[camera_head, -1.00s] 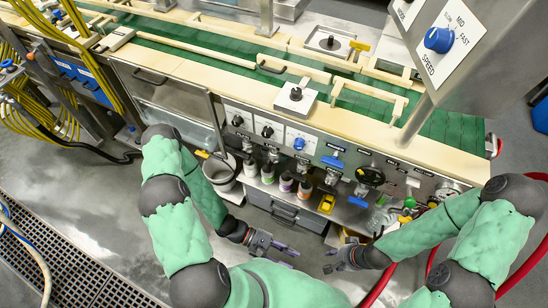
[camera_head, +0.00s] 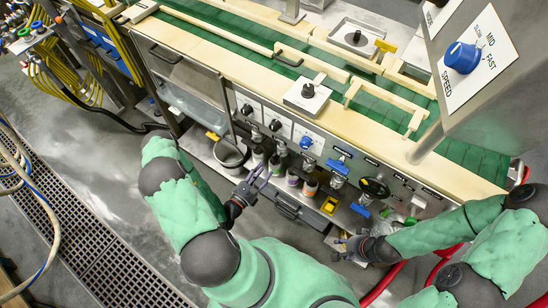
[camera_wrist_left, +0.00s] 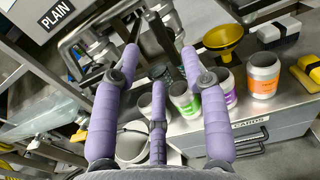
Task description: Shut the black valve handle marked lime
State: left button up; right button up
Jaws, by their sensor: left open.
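No lime label is readable in either view, so I cannot tell for sure which handle it marks. A black handle-like part (camera_wrist_left: 160,32) shows between the fingertips in the left wrist view, under metal pipework. I cannot tell whether they touch. My left gripper (camera_head: 262,180) is open with purple fingers, in front of the panel near the bottles. It also fills the left wrist view (camera_wrist_left: 163,50). My right gripper (camera_head: 340,243) is low in front of the machine, away from the valves; its finger state is unclear.
Several bottles stand on the shelf, including an orange-labelled one (camera_wrist_left: 263,75). A "PLAIN" label (camera_wrist_left: 57,14) is upper left. A black round handle (camera_head: 374,187) and blue handles (camera_head: 338,166) are right.

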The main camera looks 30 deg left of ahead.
aim_at(274, 158)
pick_arm(q)
jog(key=w, duration=0.2)
jog(key=w+b, duration=0.1)
jog(key=w, duration=0.5)
jog(key=shift+d, duration=0.35)
grip_shut()
